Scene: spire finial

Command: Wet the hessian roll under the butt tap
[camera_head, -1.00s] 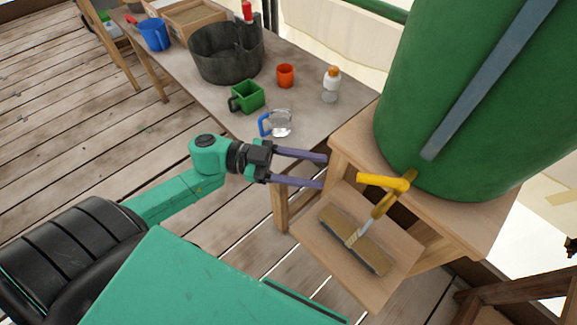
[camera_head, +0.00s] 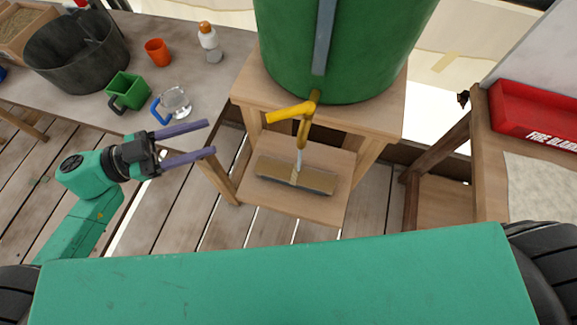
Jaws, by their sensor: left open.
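The green water butt (camera_head: 345,45) stands on a wooden stand. Its yellow tap (camera_head: 303,128) sticks out low at the front, with the lever pointing left. A pale, clear streak like water runs from the spout down to the brown hessian roll (camera_head: 318,181). The roll lies crosswise on the stand's lower shelf (camera_head: 290,208), and the streak meets it near its middle. My left gripper (camera_head: 211,138) is open and empty, left of the tap and the roll, its purple fingers pointing right and touching neither. My right gripper is not in view.
The left bench holds a clear jug with a blue handle (camera_head: 175,101), a green square mug (camera_head: 130,90), an orange cup (camera_head: 157,52), a bottle (camera_head: 210,42) and a dark tub (camera_head: 75,50). A red tray (camera_head: 540,118) sits on a right-hand table.

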